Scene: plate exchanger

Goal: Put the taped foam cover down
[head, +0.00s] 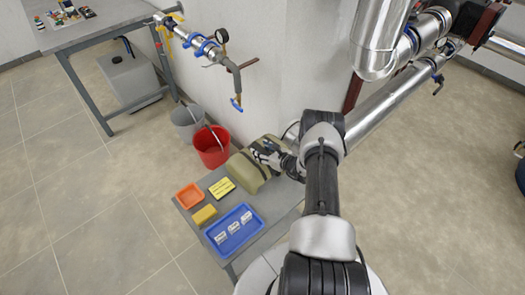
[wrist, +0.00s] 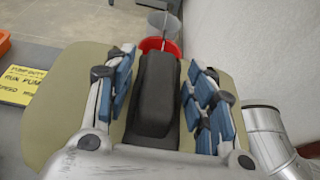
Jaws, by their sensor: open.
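The foam cover (head: 248,171), a rounded olive-beige piece, lies at the back of the grey bench (head: 262,238), close to the wall. It appears to rest on the bench top. In the wrist view, the cover (wrist: 62,92) spreads out on both sides under my fingers. My gripper (head: 266,157) is over the cover, its blue-padded fingers apart. In the wrist view, a dark raised block lies between the fingers of my gripper (wrist: 163,68), with gaps on both sides. I cannot tell whether this block belongs to the cover. No tape can be made out.
On the bench are a yellow card (head: 222,188), an orange tray (head: 189,196), a yellow block (head: 204,215) and a blue tray (head: 260,223) with labelled items. A red bucket (head: 211,158) and a grey bucket (head: 180,124) stand beyond. Silver pipes (head: 380,112) run at the right.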

